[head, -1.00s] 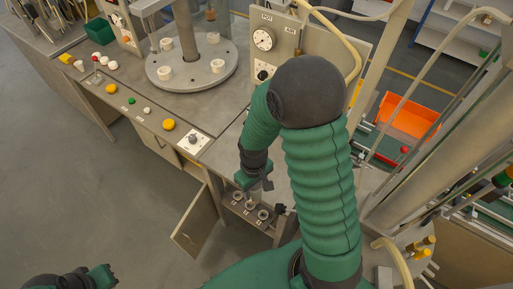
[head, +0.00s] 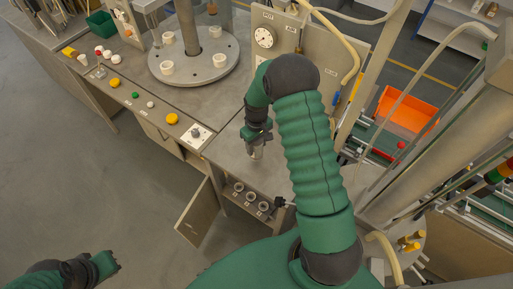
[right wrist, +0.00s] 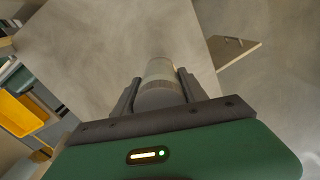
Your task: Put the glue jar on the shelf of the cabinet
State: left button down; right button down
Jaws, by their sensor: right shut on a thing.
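My right gripper (head: 257,148) is over the grey worktop near its front edge, above the open cabinet. In the right wrist view, the gripper (right wrist: 158,92) is shut on a small pale jar with a ribbed band (right wrist: 158,72), which I take to be the glue jar. In the head view, the jar is small and partly hidden by the gripper. The cabinet door (head: 198,213) stands open below the worktop. Three round cups or jars (head: 250,196) stand in a row on its shelf; the deeper inside is hidden. My left gripper (head: 105,264) is at the lower left, away from the bench.
A round turntable (head: 194,68) with white cups stands on the bench, beside a gauge panel (head: 264,38). Buttons and a knob box (head: 196,134) line the front edge. An orange bin (head: 406,113) is at the right. The floor before the bench is clear.

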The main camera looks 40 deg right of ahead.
aim_at(256, 150)
jog(key=shift+f+p, duration=0.6)
jog(key=shift+f, duration=1.1)
jog(key=shift+f, duration=0.1)
jog(key=c, duration=0.6)
grip_release()
